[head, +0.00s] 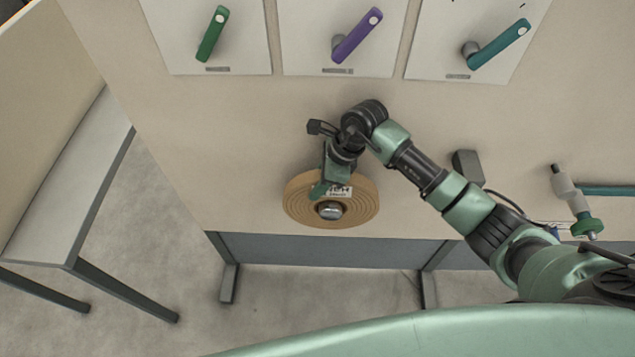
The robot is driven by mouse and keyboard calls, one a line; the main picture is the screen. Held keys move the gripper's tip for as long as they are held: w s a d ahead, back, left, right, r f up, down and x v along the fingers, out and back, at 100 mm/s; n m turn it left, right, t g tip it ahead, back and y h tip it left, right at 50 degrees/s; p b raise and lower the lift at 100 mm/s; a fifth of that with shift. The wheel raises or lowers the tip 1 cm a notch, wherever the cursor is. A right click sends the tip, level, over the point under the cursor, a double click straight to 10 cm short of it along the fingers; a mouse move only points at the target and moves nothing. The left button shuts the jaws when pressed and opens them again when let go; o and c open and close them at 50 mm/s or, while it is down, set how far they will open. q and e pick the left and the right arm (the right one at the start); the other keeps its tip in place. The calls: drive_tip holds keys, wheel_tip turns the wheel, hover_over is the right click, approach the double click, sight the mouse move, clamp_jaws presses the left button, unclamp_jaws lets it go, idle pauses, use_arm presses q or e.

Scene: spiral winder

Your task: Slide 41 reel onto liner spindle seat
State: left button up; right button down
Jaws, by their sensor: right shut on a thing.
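A tan, ring-grooved reel (294,206) is at the lower middle of the beige panel in the head view. A metal spindle end (331,211) shows in the reel's centre hole. A white label (341,191) with dark print is on the reel's face, too small to read surely. My right gripper (322,188) comes down over the reel's upper part and is shut on it. The gripper hides part of the reel's face. I cannot tell how deep the reel sits on the spindle. My left gripper is not in view.
Green (212,34), purple (357,36) and teal (496,45) handles sit on white plates along the panel's top. A grey box (467,165) and a white and green fitting (572,200) are at the right. A table (70,185) stands at the left, with open floor between.

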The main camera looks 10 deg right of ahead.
idle(0.8)
drive_tip(key=c, duration=1.6)
unclamp_jaws()
drive_tip(key=shift+c, duration=0.2)
clamp_jaws()
drive_tip(key=shift+r, duration=0.1)
drive_tip(key=shift+w+r, duration=0.1)
